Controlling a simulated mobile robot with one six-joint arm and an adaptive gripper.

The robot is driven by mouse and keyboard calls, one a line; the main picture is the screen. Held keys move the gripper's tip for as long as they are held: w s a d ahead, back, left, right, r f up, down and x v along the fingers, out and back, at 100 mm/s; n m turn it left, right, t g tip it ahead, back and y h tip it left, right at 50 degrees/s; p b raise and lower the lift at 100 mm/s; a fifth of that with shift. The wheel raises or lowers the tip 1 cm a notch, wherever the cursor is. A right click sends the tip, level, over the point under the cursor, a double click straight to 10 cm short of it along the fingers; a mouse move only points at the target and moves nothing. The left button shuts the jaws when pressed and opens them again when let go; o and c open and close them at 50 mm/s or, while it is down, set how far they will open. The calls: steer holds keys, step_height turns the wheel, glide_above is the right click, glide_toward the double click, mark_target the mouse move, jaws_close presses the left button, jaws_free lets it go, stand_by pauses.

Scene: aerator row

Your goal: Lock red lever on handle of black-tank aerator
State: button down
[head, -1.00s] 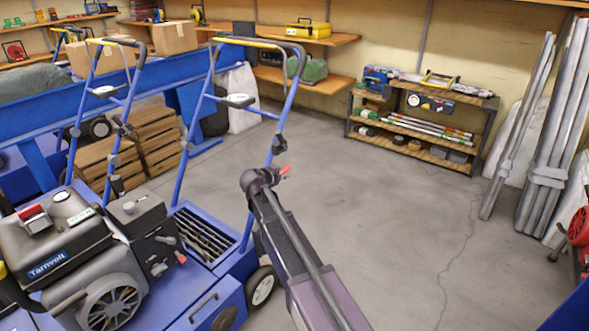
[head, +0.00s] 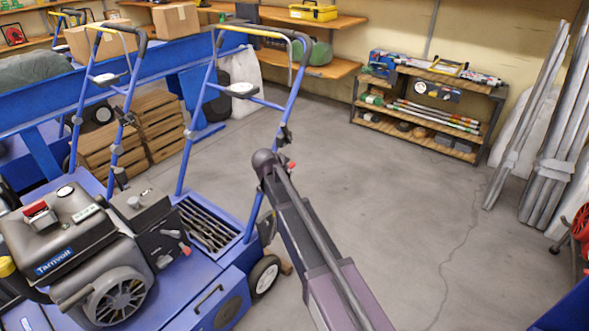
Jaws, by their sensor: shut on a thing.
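The aerator nearest me has a dark grey-black engine and tank (head: 75,235) marked Tarnvoll, on a blue deck. A tall blue handle (head: 211,95) with a yellow-and-black top bar rises from the machine's right part. A small red piece (head: 291,165), seemingly the red lever, sticks out beside the handle's right leg, just right of the rounded end of my arm. My arm reaches up from the lower right to this leg. Its rounded joint covers my gripper, so the fingers and their hold do not show. Where the lever meets the handle is also hidden.
A second blue handle (head: 108,80) stands to the left. Wooden crates (head: 160,138) and a blue bench (head: 60,92) are behind. A low shelf (head: 420,128) stands at the back right, with grey posts (head: 553,165) leaning beside it. The floor (head: 400,230) right of my arm is clear.

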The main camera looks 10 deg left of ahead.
steer(key=shift+s+d, duration=0.15)
steer(key=shift+d, duration=0.1)
steer(key=c, duration=0.8)
jaws_free()
steer(key=shift+s+a, duration=0.1)
steer(key=shift+a, duration=0.1)
steer(key=shift+r, duration=0.15)
